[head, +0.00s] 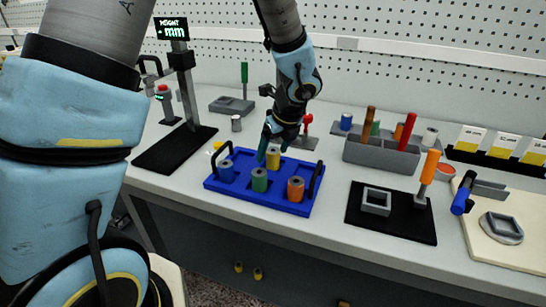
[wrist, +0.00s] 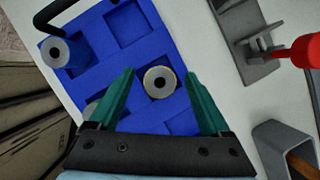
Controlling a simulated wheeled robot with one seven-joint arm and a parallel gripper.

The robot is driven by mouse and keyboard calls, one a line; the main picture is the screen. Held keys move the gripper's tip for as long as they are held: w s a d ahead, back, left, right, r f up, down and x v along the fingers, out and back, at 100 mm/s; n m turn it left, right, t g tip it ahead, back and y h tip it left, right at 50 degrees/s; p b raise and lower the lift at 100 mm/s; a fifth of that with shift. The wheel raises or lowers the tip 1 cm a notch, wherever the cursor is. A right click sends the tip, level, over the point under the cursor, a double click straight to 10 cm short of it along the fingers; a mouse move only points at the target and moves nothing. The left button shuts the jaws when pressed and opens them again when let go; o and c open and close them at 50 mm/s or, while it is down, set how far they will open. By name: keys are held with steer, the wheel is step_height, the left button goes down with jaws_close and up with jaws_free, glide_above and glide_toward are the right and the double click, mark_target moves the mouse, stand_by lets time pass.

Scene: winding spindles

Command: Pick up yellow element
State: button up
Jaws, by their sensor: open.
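The yellow element (head: 273,160) stands upright in a compartment of the blue tray (head: 282,205), at its back. In the wrist view it (wrist: 160,83) is seen from above as a grey ring-shaped top with a thin yellow rim. My gripper (head: 274,143) is open just above it. In the wrist view the teal fingertips of my gripper (wrist: 160,75) lie to its left and right, with a gap on each side. I see no contact.
In the same tray stand a blue element (head: 227,171), a green element (head: 260,180) and an orange element (head: 295,189). The tray has black handles. A grey bin (head: 380,157) with colored tools and a red-handled fixture (head: 306,125) stand nearby.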

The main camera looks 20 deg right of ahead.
steer(key=shift+w+f, duration=0.15)
steer(key=shift+f, duration=0.3)
jaws_close()
stand_by(0.4)
